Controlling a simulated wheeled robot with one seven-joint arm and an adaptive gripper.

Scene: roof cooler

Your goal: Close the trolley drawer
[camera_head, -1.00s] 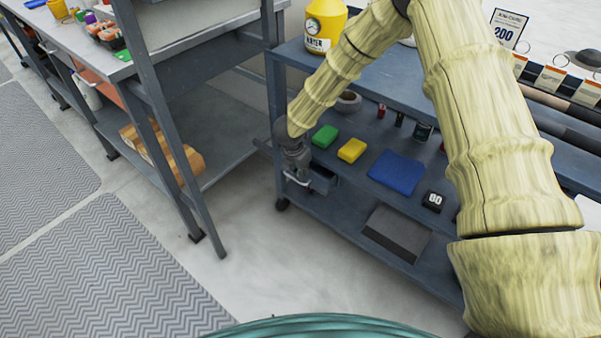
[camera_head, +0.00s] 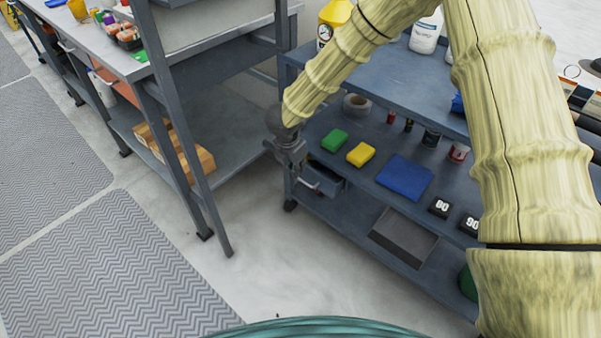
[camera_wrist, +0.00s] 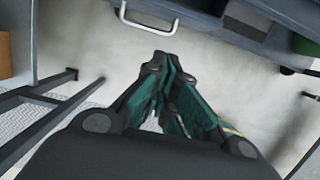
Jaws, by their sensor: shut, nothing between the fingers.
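The grey trolley (camera_head: 395,72) has a small drawer (camera_head: 328,183) under its middle shelf at the left end. The drawer stands partly open, with its dark inside showing. Its light bar handle (camera_head: 309,186) faces the floor side, and the handle also shows at the top of the wrist view (camera_wrist: 148,30). My gripper (camera_head: 296,167) is just left of the drawer and handle. In the wrist view my gripper (camera_wrist: 160,62) is shut and empty, with its fingertips below the handle in the picture and apart from it. How far the drawer is pulled out is hard to tell.
A workbench (camera_head: 235,135) with a lower shelf stands left of the trolley, with a narrow gap between. Green (camera_head: 334,141) and yellow (camera_head: 361,153) blocks and a blue cloth (camera_head: 404,177) lie on the middle shelf. The floor (camera_head: 260,240) in front is clear.

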